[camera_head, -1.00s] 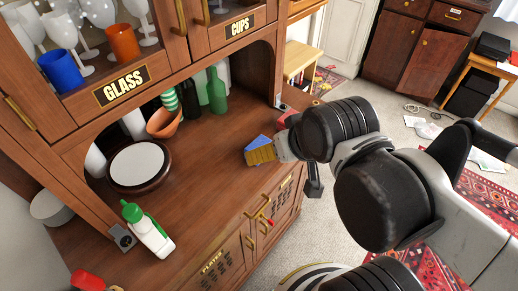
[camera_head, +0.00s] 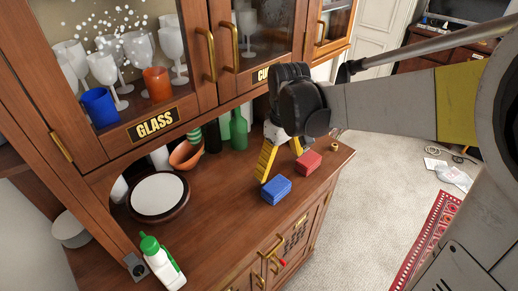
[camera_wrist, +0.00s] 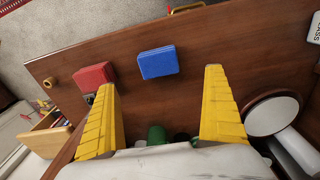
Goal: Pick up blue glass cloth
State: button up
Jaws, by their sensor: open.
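A folded blue cloth (camera_head: 276,190) lies on the wooden counter of the cabinet. It also shows in the wrist view (camera_wrist: 158,62), flat on the wood. My gripper (camera_head: 282,160) is open, with yellow fingers above the counter behind the blue cloth. In the wrist view the fingers (camera_wrist: 160,80) are spread wide. The blue cloth lies just beyond the fingertips, between their lines, and nothing is between the fingers.
A folded red cloth (camera_head: 308,162) lies right of the blue one. A round white-topped dish (camera_head: 159,195), a white bottle with a green cap (camera_head: 162,262) and green bottles (camera_head: 238,130) stand on the counter. Glass-fronted cupboards (camera_head: 150,60) overhang it. The counter's front edge is clear.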

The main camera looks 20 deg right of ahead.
aim_at(277, 185)
jog(key=shift+w+f+n+g, duration=0.35)
jog(key=shift+w+f, duration=0.25)
jog(key=shift+f, duration=0.2)
notch_tip(277, 185, down, 11)
jog(key=b, duration=0.4)
jog(key=shift+d+b, duration=0.1)
jog(key=shift+b, duration=0.2)
jog(key=shift+r, duration=0.15)
jog(key=shift+c, duration=0.7)
jog(key=c, duration=1.2)
jog(key=shift+r, duration=0.1)
notch_tip(277, 185, up, 4)
jog(key=shift+r+p, duration=0.1)
jog(key=shift+p, duration=1.05)
jog(key=s+d+r+p, duration=0.1)
jog(key=s+d+r, duration=0.1)
jog(key=d, duration=0.1)
jog(key=s+d+r+p, duration=0.1)
jog(key=s+d+r, duration=0.1)
jog(key=d, duration=0.1)
jog(key=s+d+r+p, duration=0.1)
jog(key=s+d+r, duration=0.1)
jog(key=d, duration=0.2)
jog(key=shift+r+p, duration=0.3)
jog(key=shift+r, duration=0.05)
